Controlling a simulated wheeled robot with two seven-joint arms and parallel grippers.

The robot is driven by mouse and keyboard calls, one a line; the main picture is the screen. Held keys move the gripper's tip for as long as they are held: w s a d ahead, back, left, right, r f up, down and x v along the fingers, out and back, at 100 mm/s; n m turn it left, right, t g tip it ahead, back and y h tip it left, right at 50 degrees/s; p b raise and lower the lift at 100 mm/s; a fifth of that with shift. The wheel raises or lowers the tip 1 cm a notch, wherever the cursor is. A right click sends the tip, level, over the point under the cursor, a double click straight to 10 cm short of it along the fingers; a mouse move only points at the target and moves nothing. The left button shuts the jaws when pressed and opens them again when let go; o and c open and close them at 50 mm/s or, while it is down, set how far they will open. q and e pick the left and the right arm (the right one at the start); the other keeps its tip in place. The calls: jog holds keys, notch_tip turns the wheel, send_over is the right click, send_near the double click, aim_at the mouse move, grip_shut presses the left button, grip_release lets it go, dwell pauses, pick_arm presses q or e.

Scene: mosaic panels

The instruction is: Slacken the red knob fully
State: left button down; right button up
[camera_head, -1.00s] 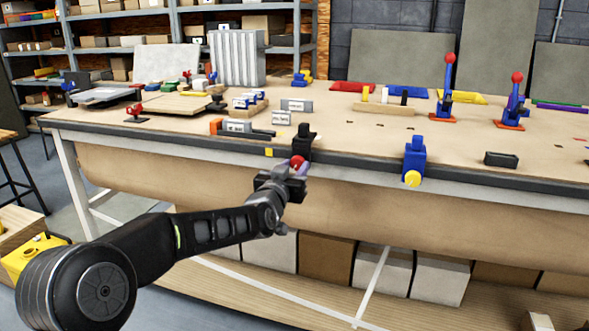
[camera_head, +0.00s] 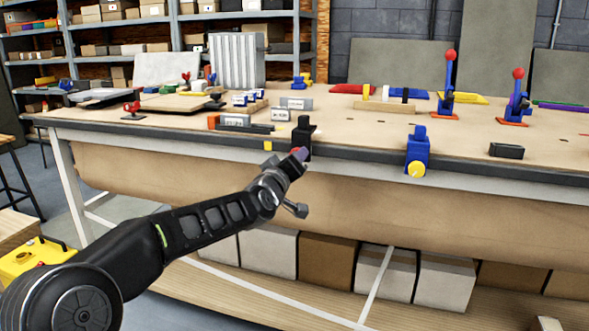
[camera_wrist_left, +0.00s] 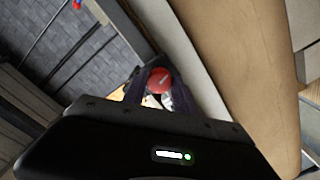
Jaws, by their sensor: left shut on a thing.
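The red knob (camera_wrist_left: 159,80) shows between the two dark fingers of my left gripper (camera_wrist_left: 162,90) in the left wrist view, and the fingers are shut on it. In the head view the knob is mostly hidden by the fingers. It sits on the front of a black clamp (camera_head: 304,134) at the bench's front edge. My left gripper (camera_head: 297,158) reaches up to it from below left, with the wrist tilted. My right gripper is in neither view.
A blue clamp (camera_head: 417,143) with a yellow knob (camera_head: 416,169) is on the bench edge to the right. A black block (camera_head: 506,150) lies farther right. Small labelled blocks (camera_head: 296,103) lie behind the black clamp. The bench front (camera_head: 350,205) between the two clamps is clear.

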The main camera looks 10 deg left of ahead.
pick_arm(q)
jog(key=shift+n+b, duration=2.95)
jog(key=shift+n, duration=4.85)
jog(key=c, duration=1)
grip_release()
jog(key=shift+r, duration=0.1)
jog(key=shift+o, duration=0.2)
